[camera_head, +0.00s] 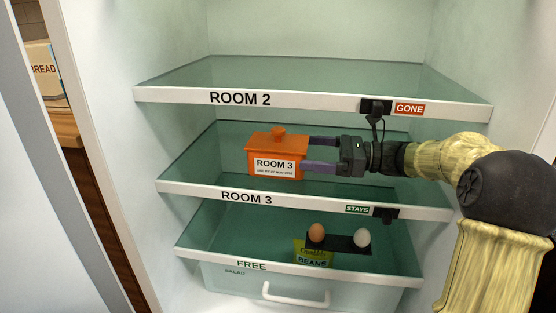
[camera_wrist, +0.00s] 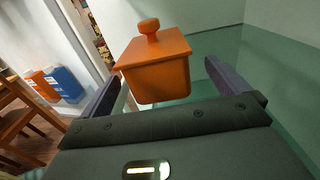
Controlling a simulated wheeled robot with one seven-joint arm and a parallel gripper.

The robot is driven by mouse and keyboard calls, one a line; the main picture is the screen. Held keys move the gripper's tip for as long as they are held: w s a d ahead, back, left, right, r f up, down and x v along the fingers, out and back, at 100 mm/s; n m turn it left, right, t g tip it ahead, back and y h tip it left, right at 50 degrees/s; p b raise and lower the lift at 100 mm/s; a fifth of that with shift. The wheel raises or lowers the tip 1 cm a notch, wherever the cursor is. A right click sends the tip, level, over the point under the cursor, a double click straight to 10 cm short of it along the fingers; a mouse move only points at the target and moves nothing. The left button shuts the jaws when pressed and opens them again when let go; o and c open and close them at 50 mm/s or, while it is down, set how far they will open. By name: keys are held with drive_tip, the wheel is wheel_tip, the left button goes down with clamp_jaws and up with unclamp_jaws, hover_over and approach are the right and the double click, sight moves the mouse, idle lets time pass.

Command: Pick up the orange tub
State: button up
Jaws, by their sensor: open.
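The orange tub (camera_head: 261,150) has a lid with a round knob and a white "ROOM 3" label. It stands upright on the fridge shelf marked ROOM 3 (camera_head: 330,200). My gripper (camera_head: 316,154) is open, to the right of the tub. In the head view its fingertips reach the tub's right side; I cannot tell whether they touch it. In the wrist view the tub (camera_wrist: 157,75) lies ahead, between and beyond the two fingers of my gripper (camera_wrist: 172,85). Nothing is held.
The ROOM 2 shelf (camera_head: 180,95) is just above. Below, the FREE shelf (camera_head: 340,271) holds a brown egg (camera_head: 317,233), a white egg (camera_head: 362,237) and a beans packet (camera_head: 312,259). A drawer (camera_head: 240,283) is underneath. Fridge walls close in the sides.

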sight(292, 147)
drive_tip(key=shift+a+r+p, duration=0.2)
drive_tip(key=shift+a+p, duration=0.05)
drive_tip(key=shift+p, duration=0.05)
drive_tip(key=a, duration=0.1)
drive_tip(key=a+p, duration=0.1)
drive_tip(key=a, duration=0.1)
drive_tip(key=a+p, duration=0.1)
drive_tip(key=shift+w+a+r, duration=0.15)
drive_tip(key=shift+r, duration=0.1)
drive_tip(key=shift+w+a+f, duration=0.1)
drive_tip(key=shift+a, duration=0.1)
drive_tip(key=c, duration=1.6)
drive_tip(key=shift+r, duration=0.25)
